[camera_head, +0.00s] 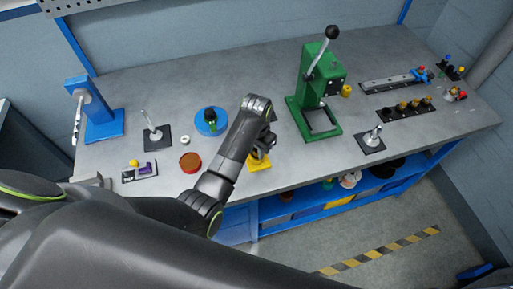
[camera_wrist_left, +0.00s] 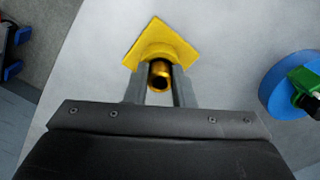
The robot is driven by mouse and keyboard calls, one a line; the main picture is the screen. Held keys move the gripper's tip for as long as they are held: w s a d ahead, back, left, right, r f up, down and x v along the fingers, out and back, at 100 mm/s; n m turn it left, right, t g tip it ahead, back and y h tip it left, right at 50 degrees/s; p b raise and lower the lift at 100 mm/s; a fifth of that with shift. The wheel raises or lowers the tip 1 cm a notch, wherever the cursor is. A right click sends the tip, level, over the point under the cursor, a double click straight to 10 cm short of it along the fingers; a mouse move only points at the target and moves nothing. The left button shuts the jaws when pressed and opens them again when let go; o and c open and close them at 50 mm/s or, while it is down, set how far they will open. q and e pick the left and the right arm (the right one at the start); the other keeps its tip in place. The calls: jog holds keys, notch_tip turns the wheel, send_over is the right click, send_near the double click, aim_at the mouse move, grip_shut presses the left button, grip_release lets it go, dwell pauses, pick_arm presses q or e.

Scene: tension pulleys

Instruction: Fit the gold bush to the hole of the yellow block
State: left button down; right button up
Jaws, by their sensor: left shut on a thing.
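The yellow block (camera_head: 259,163) stands on the bench near its front edge, partly hidden by my left arm. In the left wrist view the yellow block (camera_wrist_left: 160,42) shows as a square base with a rounded raised part. My left gripper (camera_head: 266,141) is just above the block. In the wrist view my left gripper (camera_wrist_left: 159,84) is shut on the gold bush (camera_wrist_left: 160,75), whose open end faces the camera. The bush lines up with the raised part of the block. The block's hole is hidden, and I cannot tell whether the bush touches or enters it.
A green lever press (camera_head: 318,90) stands to the right. A blue round base with a green part (camera_head: 211,121) is left of my gripper, with a red-brown disc (camera_head: 190,162) nearer the front. Metal posts on black plates stand either side. Bare bench lies behind the gripper.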

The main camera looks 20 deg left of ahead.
pick_arm(q)
jog(key=shift+s+f, duration=0.2)
dwell(0.3)
jog(key=shift+w+r, duration=0.1)
jog(key=shift+w, duration=0.05)
jog(key=shift+r, duration=0.4)
dwell(0.6)
jog(key=shift+f, duration=0.15)
jog(key=shift+f, duration=0.15)
dwell(1.3)
dwell(1.3)
